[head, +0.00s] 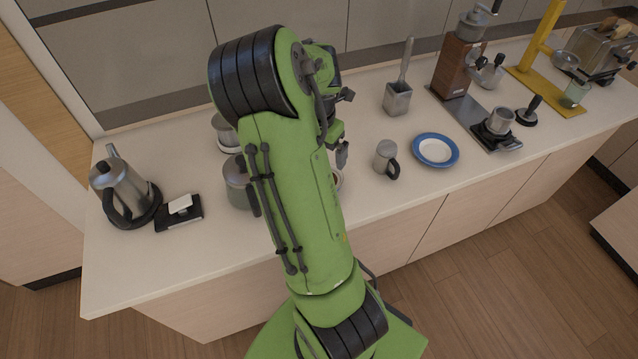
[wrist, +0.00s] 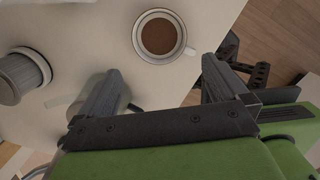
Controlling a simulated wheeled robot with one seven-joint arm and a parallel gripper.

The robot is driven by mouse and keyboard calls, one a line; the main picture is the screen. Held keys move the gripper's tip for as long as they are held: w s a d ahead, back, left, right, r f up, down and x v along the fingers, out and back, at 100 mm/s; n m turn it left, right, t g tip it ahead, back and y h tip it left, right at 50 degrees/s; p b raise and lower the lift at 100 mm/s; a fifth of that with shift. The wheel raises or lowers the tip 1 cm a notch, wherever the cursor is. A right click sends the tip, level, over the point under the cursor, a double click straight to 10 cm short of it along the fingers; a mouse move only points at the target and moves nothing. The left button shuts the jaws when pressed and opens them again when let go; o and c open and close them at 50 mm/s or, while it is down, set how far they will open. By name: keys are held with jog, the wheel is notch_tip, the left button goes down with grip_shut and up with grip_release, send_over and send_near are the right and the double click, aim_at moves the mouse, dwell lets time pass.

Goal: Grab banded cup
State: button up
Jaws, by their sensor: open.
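A pale cup (wrist: 158,36) holding brown liquid stands on the counter in the wrist view, with its handle towards the right. I see it from above, so no band shows and I cannot tell if it is the banded cup. In the head view a sliver of a cup (head: 337,181) shows past the right side of my arm; the rest is hidden. My gripper (wrist: 160,88) is open and empty, its two fingers spread apart. The cup lies beyond the fingertips, roughly in line with the gap between them, not between the fingers.
A grey cylinder (wrist: 22,76) stands left of the cup in the wrist view. In the head view, a grey mug with a dark handle (head: 386,158) and a blue-rimmed plate (head: 436,150) are right of my arm; a kettle (head: 122,188) and canister (head: 237,183) are left. The counter's front edge is close.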

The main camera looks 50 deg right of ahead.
send_over(338, 175)
jog(key=w+a, duration=0.2)
jog(key=a, duration=0.2)
notch_tip(338, 175, down, 7)
jog(key=shift+w+a+f, duration=0.1)
jog(key=shift+w, duration=0.05)
jog(key=f, duration=0.5)
jog(key=shift+d+f+b, duration=0.1)
jog(key=shift+d+b, duration=0.1)
jog(key=shift+b, duration=0.15)
jog(key=shift+c, duration=0.5)
jog(key=c, duration=0.8)
